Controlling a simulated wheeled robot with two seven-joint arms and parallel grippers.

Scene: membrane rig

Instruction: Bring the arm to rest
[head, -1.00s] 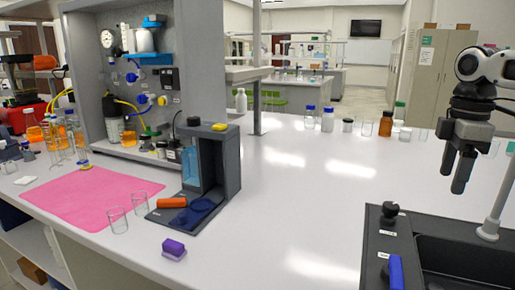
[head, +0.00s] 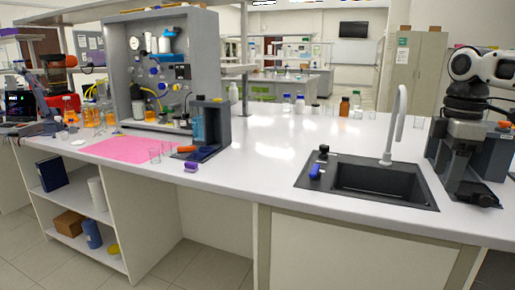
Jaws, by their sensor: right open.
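My right arm comes in at the right edge of the head view. Its dark gripper (head: 458,162) points down over the right end of the bench, right of the sink. The jaws are open with nothing seen between them. The fingertips blend into a dark grey device behind or below them, so I cannot tell whether they touch it. My left gripper is not in view.
The black sink (head: 385,184) with a white tap (head: 394,125) lies left of my right gripper. The dark grey device (head: 492,150) stands close by it. A pink mat (head: 125,150) and a grey rig (head: 207,70) are far left.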

